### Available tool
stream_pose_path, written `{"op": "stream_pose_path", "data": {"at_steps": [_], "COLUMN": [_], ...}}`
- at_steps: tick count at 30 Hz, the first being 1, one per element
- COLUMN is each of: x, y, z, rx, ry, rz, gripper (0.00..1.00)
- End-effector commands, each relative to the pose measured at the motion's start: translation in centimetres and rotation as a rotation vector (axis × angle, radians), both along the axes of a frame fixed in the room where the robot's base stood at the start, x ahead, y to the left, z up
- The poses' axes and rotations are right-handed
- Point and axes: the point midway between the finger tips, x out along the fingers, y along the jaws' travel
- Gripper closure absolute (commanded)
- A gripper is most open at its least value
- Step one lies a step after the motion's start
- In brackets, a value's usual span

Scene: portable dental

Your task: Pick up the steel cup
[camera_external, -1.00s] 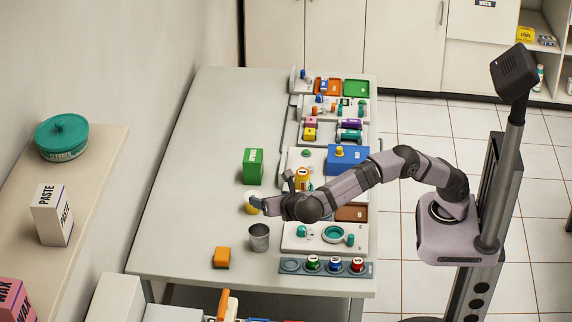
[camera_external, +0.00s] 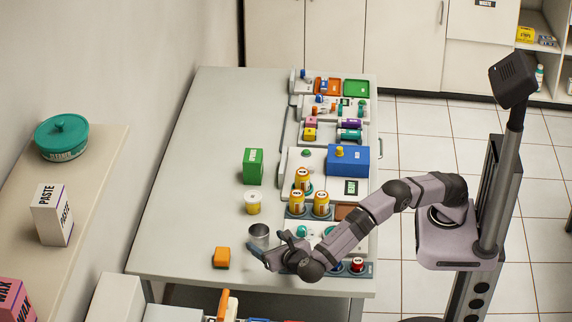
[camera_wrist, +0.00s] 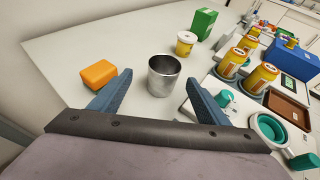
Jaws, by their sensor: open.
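The steel cup (camera_external: 259,234) stands upright on the table, open end up, and its lower part is partly hidden by my gripper in the external view. In the wrist view the cup (camera_wrist: 163,75) stands beyond the fingertips, roughly midway between them. My gripper (camera_external: 262,252) is at the near side of the cup in the external view. In the wrist view its two blue fingers (camera_wrist: 161,98) are spread apart with nothing between them that they grip. I cannot tell whether either finger touches the cup.
An orange block (camera_external: 221,257) lies left of the cup. A yellow jar with a white lid (camera_external: 253,203) and a green box (camera_external: 253,166) stand behind it. Yellow cans (camera_external: 297,203) and trays with small parts line the right side. The table's left part is clear.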

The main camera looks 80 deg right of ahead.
Motion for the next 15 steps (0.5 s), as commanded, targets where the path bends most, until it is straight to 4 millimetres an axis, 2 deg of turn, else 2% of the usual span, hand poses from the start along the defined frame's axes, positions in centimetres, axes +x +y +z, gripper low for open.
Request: {"op": "stream_pose_path", "data": {"at_steps": [15], "x": [1.1], "y": [-1.7], "z": [-1.2], "rx": [0.001], "ry": [-0.001], "rz": [-0.002], "gripper": [0.30]}}
